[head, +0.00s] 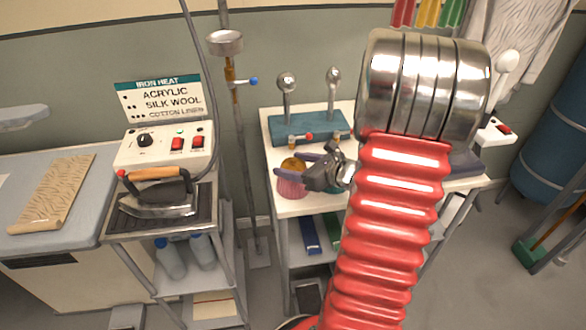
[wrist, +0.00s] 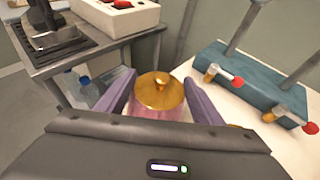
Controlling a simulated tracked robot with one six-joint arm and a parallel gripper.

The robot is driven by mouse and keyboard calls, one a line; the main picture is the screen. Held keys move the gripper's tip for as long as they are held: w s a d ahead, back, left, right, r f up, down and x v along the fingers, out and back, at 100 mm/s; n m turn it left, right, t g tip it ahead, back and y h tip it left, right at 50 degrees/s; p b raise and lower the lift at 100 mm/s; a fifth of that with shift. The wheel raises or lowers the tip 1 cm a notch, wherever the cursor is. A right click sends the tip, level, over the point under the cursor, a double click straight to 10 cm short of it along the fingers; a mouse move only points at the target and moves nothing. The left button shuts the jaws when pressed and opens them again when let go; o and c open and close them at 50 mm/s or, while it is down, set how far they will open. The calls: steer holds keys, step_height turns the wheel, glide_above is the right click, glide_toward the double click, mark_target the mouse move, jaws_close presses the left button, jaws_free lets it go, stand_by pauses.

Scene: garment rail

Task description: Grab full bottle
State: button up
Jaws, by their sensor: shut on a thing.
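Two pale, see-through bottles stand on the shelf under the iron, the left one (head: 170,258) and the right one (head: 203,251); how full they are I cannot tell. Bottles with blue caps show in the wrist view (wrist: 86,88), partly hidden by the stand. My gripper (head: 290,165) is away to their right, above the white table. Its purple fingers are shut on a pink ribbed jar with a gold knobbed lid (head: 291,185), one finger on each side. The jar also shows in the wrist view (wrist: 159,94). Whether its base touches the table I cannot tell.
The iron (head: 155,195) rests on its stand at left, below a switch box (head: 165,147). A teal block with taps (head: 308,127) stands behind the jar on the white table (head: 290,207). A vertical pipe (head: 243,150) rises between stand and table.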

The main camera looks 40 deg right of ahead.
step_height(320, 180, up, 10)
steer(key=shift+f, duration=0.1)
stand_by(0.4)
steer(key=shift+w+a, duration=0.1)
stand_by(0.6)
